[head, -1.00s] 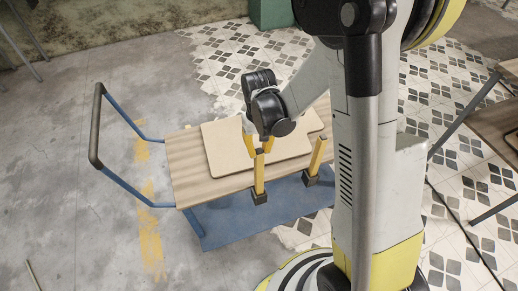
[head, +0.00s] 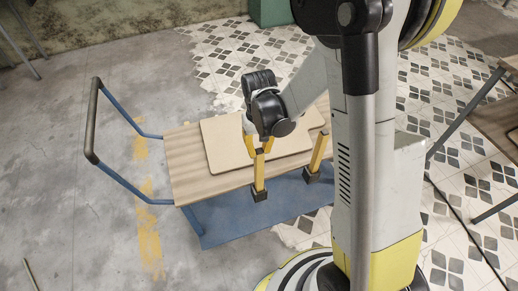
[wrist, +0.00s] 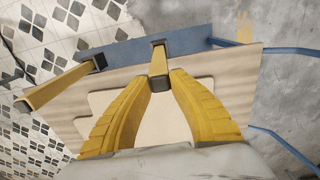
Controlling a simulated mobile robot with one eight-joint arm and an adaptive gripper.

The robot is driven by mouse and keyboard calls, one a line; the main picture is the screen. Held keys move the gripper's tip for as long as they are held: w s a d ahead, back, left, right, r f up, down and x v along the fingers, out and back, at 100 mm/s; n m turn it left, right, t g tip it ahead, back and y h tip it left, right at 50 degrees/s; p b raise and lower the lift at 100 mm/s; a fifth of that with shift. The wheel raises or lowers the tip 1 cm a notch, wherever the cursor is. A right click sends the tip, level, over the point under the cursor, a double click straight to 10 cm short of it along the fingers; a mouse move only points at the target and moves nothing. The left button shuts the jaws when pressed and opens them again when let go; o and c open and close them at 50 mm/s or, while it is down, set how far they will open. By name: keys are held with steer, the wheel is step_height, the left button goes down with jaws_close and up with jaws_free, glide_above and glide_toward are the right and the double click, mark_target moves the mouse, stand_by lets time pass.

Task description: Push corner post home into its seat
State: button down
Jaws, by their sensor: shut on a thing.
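The yellow corner post (head: 258,172) stands near upright at the front edge of the wooden cart deck, its lower end at a dark seat (head: 259,195). In the wrist view the post (wrist: 158,62) runs from its dark top end toward the seat (wrist: 158,43). My gripper (head: 258,147) is shut on the upper end of the post, and its yellow fingers (wrist: 161,76) flank the top in the wrist view. I cannot tell how deep the post sits in the seat.
Light boards (head: 224,140) with rounded corners lie on the wooden deck (head: 183,170) behind the post. A second yellow post (head: 318,152) stands to the right in its own dark seat (head: 312,174). A blue cart frame (head: 230,222) lies below, with a handle (head: 92,120) at left.

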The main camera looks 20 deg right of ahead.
steer(key=shift+f, duration=0.3)
steer(key=c, duration=1.2)
jaws_free()
step_height(320, 180, up, 12)
steer(key=shift+r, duration=0.1)
steer(key=s+r+t, duration=0.2)
steer(key=s+r, duration=0.1)
steer(key=s, duration=0.1)
steer(key=s+r+t, duration=0.2)
steer(key=s+r, duration=0.1)
steer(key=s, duration=0.1)
steer(key=s+r+t, duration=0.3)
steer(key=s, duration=0.1)
steer(key=shift+s, duration=0.35)
